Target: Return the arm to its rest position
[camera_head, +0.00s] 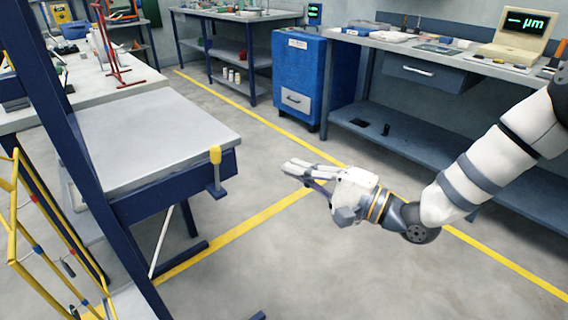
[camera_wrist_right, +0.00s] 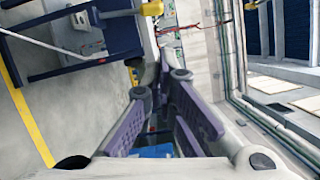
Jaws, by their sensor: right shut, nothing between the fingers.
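My right arm comes in from the right in the head view, bent at the elbow, white with grey bands. Its right gripper (camera_head: 300,170) is over open floor, to the right of the grey-topped table and apart from it. The fingers are together and hold nothing. In the right wrist view the right gripper (camera_wrist_right: 165,82) shows its purple finger pads close together, with no object between them. My left gripper is not in view.
A grey-topped table (camera_head: 150,135) with a yellow-handled clamp (camera_head: 215,156) stands left of the gripper. A yellow rack (camera_head: 22,235) is at lower left. A blue cabinet (camera_head: 298,72) and workbench (camera_head: 440,52) stand behind. The floor between is clear.

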